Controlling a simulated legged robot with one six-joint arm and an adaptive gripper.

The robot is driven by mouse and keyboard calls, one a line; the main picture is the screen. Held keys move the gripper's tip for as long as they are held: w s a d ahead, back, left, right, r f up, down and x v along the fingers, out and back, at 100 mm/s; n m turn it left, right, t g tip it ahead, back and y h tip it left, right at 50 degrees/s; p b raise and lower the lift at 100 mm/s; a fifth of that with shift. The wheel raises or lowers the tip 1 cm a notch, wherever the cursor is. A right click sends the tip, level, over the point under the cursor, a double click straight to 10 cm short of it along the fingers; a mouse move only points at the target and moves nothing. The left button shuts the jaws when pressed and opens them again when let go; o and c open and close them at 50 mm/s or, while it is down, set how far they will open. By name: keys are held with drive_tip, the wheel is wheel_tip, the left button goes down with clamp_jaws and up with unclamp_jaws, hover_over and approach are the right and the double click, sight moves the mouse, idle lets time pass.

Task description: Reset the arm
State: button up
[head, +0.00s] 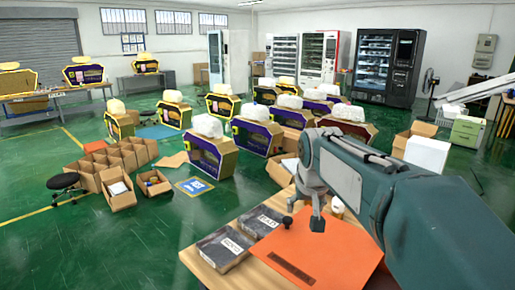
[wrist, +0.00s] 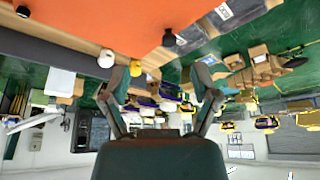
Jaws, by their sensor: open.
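My gripper (head: 305,205) hangs in front of my arm in the head view, above the far part of a wooden table (head: 205,270). In the wrist view, which is upside down, its two fingers stand wide apart with an empty gap (wrist: 160,85) between them. An orange mat (head: 330,262) lies on the table below, partly hidden by my arm. A small black knob-like item (wrist: 168,38) shows over the mat. A yellow-and-white item (wrist: 135,69) and a white-topped item (wrist: 106,58) are near the left finger. Nothing is held.
Two dark flat boxes (head: 223,250) (head: 261,221) lie on the table's left part. Open cardboard boxes (head: 117,188), a black stool (head: 63,182) and rows of purple-and-yellow display units (head: 207,155) stand on the green floor. Vending machines (head: 375,68) line the back.

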drive_tip(key=s+d+f, duration=0.1)
drive_tip(key=s+f, duration=0.2)
drive_tip(key=s, duration=1)
drive_tip(key=s+d+f, duration=0.2)
drive_tip(key=s+f, duration=0.2)
drive_tip(key=s, duration=0.8)
drive_tip(key=shift+s+f+t, duration=0.25)
drive_tip(key=shift+s+t, duration=0.15)
drive_tip(key=shift+d, duration=0.15)
